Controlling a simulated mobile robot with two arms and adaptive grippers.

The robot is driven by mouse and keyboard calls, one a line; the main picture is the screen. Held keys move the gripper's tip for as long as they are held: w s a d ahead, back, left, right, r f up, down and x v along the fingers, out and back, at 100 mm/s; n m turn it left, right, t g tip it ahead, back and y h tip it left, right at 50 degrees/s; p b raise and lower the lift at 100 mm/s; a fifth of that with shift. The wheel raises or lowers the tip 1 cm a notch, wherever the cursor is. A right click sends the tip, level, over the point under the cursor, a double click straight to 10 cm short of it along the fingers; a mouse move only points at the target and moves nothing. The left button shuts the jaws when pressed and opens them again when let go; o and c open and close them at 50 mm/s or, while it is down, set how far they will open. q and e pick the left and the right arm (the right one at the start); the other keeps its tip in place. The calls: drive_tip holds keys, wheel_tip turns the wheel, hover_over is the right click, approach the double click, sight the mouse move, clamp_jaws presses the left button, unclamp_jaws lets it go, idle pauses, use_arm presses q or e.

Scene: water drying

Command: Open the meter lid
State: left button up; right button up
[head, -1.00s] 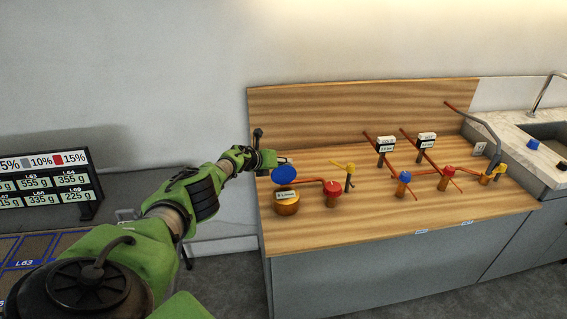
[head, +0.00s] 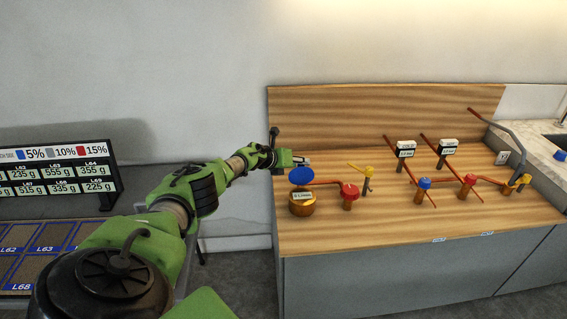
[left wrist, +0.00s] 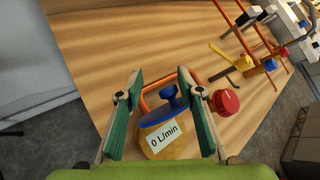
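The brass meter (head: 303,208) stands at the left end of the wooden counter, with a white label that reads 0 L/min in the left wrist view (left wrist: 163,137). Its round blue lid (head: 301,176) stands tilted up above the body; in the left wrist view the lid (left wrist: 153,117) shows nearly edge-on with a blue knob. The label shows uncovered. My left gripper (head: 302,161) is just above and behind the lid. In the left wrist view it (left wrist: 162,82) is open, with a green-padded finger on each side of the lid and knob. My right gripper is out of view.
A red valve (head: 349,191) stands close right of the meter, joined by a copper pipe. A yellow-handled valve (head: 362,170) and several other valves and gauges stand farther right. The wooden backboard (head: 390,110) rises behind. The counter's front strip is clear.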

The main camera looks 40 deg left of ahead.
use_arm(q)
drive_tip(key=v, duration=1)
drive_tip(key=shift+s+d, duration=0.2)
drive_tip(key=shift+s, duration=0.3)
